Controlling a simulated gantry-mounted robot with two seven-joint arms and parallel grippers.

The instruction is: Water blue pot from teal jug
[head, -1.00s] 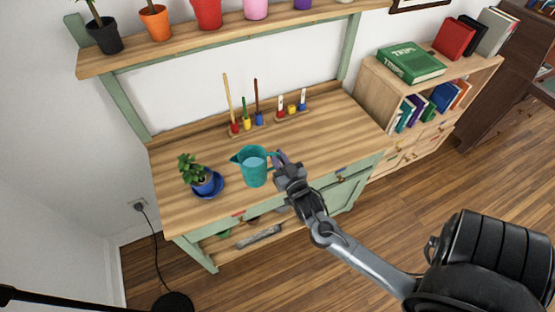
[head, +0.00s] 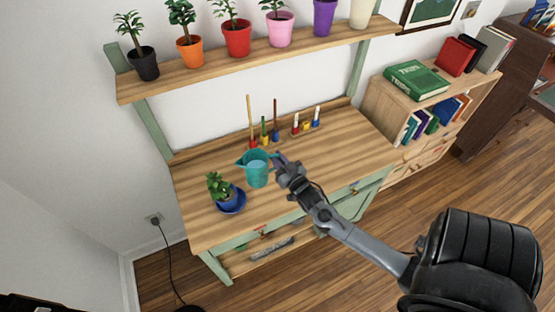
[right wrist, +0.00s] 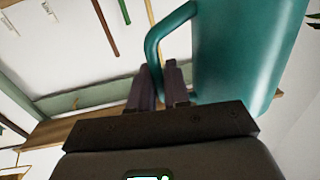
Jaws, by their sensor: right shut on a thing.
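The teal jug (head: 257,177) holds pale blue water and looks roughly upright, its spout to the left. My right gripper (head: 281,165) is shut on its handle; the right wrist view shows the fingers (right wrist: 160,85) at the handle of the jug (right wrist: 235,60). The jug seems to be above the bench, but its height is hard to tell. The blue pot (head: 224,194) with a leafy green plant stands on a blue saucer (head: 238,203) at the bench's left, just left of and nearer than the jug. My left gripper does not show.
The wooden bench (head: 320,165) is clear to the right of the jug. Colored peg toys (head: 264,135) stand at its back. A shelf (head: 215,75) above holds several potted plants. A bookcase (head: 385,100) with books stands to the right.

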